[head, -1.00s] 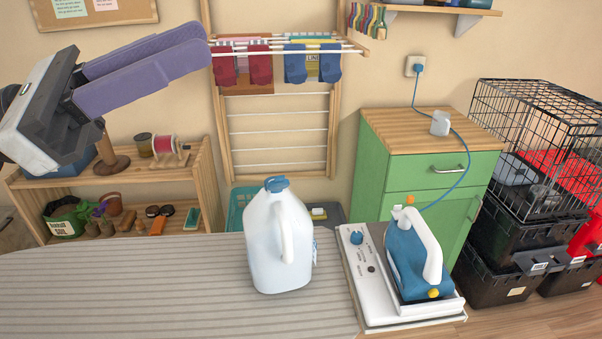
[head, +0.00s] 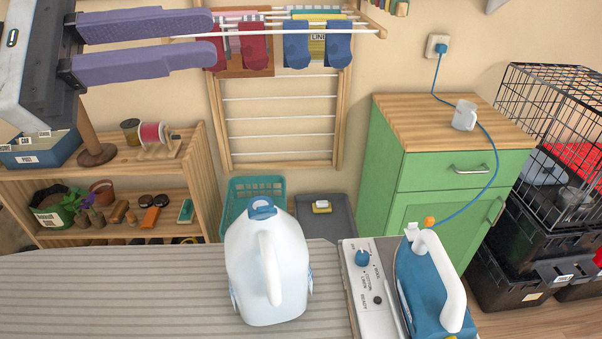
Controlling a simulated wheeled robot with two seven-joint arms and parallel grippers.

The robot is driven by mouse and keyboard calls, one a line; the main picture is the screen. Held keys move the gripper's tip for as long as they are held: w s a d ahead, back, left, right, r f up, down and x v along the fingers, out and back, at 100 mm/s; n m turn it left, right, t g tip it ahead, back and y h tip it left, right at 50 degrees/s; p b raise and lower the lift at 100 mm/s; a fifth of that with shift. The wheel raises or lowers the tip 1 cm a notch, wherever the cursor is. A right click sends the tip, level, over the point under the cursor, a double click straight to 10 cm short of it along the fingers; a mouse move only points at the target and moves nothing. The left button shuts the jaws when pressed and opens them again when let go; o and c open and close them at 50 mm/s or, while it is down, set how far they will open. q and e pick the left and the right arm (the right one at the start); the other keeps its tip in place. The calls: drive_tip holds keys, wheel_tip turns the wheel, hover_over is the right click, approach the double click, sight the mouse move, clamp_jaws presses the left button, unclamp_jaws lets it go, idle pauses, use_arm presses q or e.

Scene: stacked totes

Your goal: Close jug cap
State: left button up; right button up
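A white translucent jug (head: 250,270) with a side handle stands upright on the striped ironing board (head: 120,295), near its far edge. A blue cap (head: 262,207) is at the jug's mouth; I cannot tell whether it is fully closed. My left gripper (head: 214,38) is open and empty at the upper left, its two purple fingers pointing right. In the picture it is well above the jug, apart from it, with its fingertips in front of the drying rack. My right gripper is not in view.
A blue iron (head: 420,290) on a white base (head: 362,292) stands right of the jug. Behind are a drying rack (head: 340,120) with cloths, a green cabinet (head: 440,165) with a mug (head: 465,116), and a wooden shelf (head: 205,175). The board's left is clear.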

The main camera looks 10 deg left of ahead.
sight(265, 212)
use_arm(q)
wheel_tip(265, 212, down, 22)
drive_tip(key=b, duration=2.1)
drive_tip(key=p+x, duration=0.3)
drive_tip(key=x, duration=0.7)
drive_tip(key=shift+s, duration=0.25)
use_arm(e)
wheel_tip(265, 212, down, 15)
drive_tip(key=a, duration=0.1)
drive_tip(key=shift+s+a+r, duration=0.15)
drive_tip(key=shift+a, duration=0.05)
use_arm(q)
drive_tip(key=shift+d, duration=0.15)
clamp_jaws()
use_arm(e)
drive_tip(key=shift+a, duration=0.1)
